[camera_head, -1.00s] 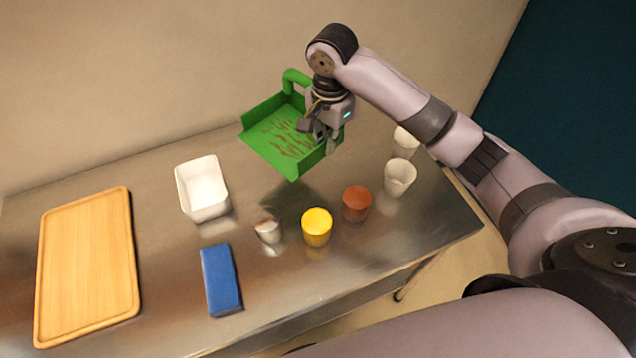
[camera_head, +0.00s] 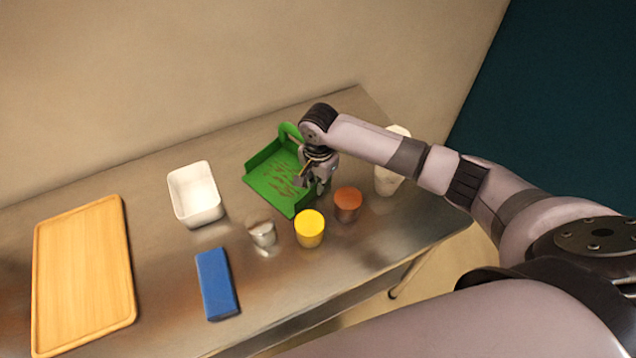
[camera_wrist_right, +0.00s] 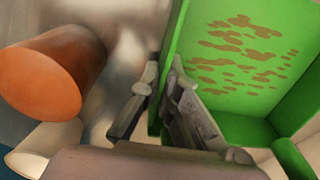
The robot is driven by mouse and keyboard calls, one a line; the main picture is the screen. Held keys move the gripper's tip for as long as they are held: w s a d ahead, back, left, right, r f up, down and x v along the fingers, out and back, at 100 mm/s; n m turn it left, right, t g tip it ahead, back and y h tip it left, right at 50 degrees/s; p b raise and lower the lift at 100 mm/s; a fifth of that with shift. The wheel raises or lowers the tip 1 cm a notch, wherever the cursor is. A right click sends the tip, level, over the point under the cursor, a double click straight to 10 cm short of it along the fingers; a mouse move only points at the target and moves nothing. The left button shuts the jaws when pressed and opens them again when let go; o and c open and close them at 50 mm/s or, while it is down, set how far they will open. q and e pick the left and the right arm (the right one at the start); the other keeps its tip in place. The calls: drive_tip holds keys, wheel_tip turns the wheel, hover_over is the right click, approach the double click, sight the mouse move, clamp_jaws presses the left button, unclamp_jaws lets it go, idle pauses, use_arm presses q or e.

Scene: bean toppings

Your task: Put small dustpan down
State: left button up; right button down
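The small green dustpan (camera_head: 266,186), with brown spots on its floor, is at the back right of the steel table, low at the tabletop; I cannot tell whether all of its base touches. My right gripper (camera_head: 311,181) is at its right side wall. In the right wrist view, the gripper's fingers (camera_wrist_right: 162,80) are on either side of the wall of the dustpan (camera_wrist_right: 215,65), closed on it. Part of the right wall is hidden behind the gripper in the head view. My left gripper is not in view.
An orange-brown cup (camera_head: 347,203), a yellow cup (camera_head: 309,229) and a metal cup (camera_head: 262,232) stand in front of the dustpan. White cups (camera_head: 386,182) stand right, partly behind my arm. A white bowl (camera_head: 195,194), blue block (camera_head: 216,284) and wooden board (camera_head: 82,275) are left.

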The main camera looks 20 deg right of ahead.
drive_tip(key=c, duration=2.2)
unclamp_jaws()
drive_tip(key=shift+f, duration=0.1)
drive_tip(key=o, duration=0.4)
